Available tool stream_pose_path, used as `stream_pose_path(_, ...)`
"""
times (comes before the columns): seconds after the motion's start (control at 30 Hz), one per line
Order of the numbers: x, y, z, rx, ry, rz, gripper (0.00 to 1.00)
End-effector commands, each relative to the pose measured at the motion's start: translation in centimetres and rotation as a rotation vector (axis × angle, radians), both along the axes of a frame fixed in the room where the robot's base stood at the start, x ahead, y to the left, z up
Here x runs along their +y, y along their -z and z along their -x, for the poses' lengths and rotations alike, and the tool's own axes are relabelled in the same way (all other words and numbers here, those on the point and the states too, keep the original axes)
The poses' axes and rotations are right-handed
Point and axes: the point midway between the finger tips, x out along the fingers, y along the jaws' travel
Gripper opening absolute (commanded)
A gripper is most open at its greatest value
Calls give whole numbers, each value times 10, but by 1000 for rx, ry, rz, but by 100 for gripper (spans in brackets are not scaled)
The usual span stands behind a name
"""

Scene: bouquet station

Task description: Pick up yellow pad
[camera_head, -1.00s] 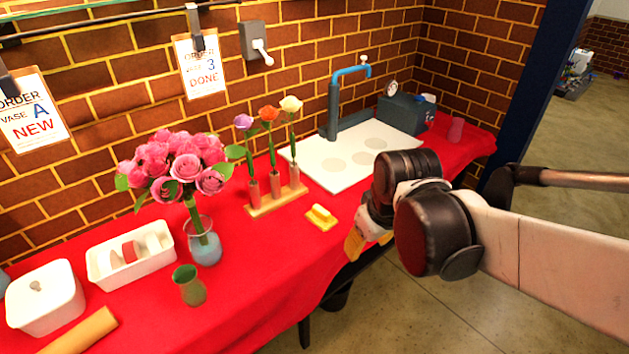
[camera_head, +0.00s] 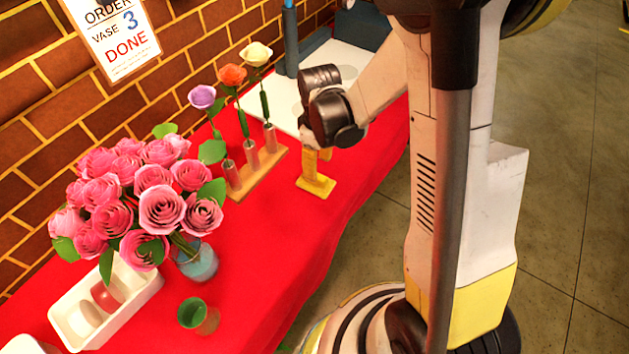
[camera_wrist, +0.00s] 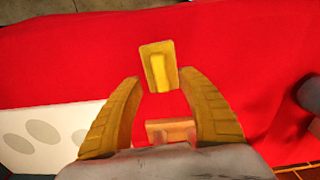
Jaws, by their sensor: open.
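The yellow pad (camera_head: 317,187) lies flat on the red cloth, right of the wooden flower stand. In the wrist view the pad (camera_wrist: 172,76) is a small plate with a raised bar along its middle. My gripper (camera_head: 316,163) is just above the pad in the head view, pointing down. In the wrist view its two yellow fingers (camera_wrist: 158,86) are spread, with the pad ahead between and slightly beyond their tips. Nothing is held. The exact height of the fingertips above the pad cannot be told.
The wooden stand (camera_head: 262,172) with three single flowers is close to the left of the pad. The white panel (camera_wrist: 40,135) lies nearby. The bouquet vase (camera_head: 196,262), green cup (camera_head: 198,316) and white tray (camera_head: 100,305) stand farther left. The table's front edge is near.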

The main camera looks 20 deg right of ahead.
Motion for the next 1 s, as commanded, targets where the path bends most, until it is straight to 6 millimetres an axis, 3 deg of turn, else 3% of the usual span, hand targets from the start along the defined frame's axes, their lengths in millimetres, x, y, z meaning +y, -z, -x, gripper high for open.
stream_pose_path(0.17, 1, 17, -1, 0, 0, 0, 47)
stream_pose_path(0.4, 4, 55, -4, -1, 1, 0, 47)
stream_pose_path(0.67, 3, 58, -4, -1, 1, 0, 47)
stream_pose_path(0.7, 3, 58, -4, -1, 1, 0, 42)
stream_pose_path(0.83, 3, 58, -4, -1, 1, 0, 3)
stream_pose_path(1.0, 3, 58, -4, -1, 1, 0, 0)
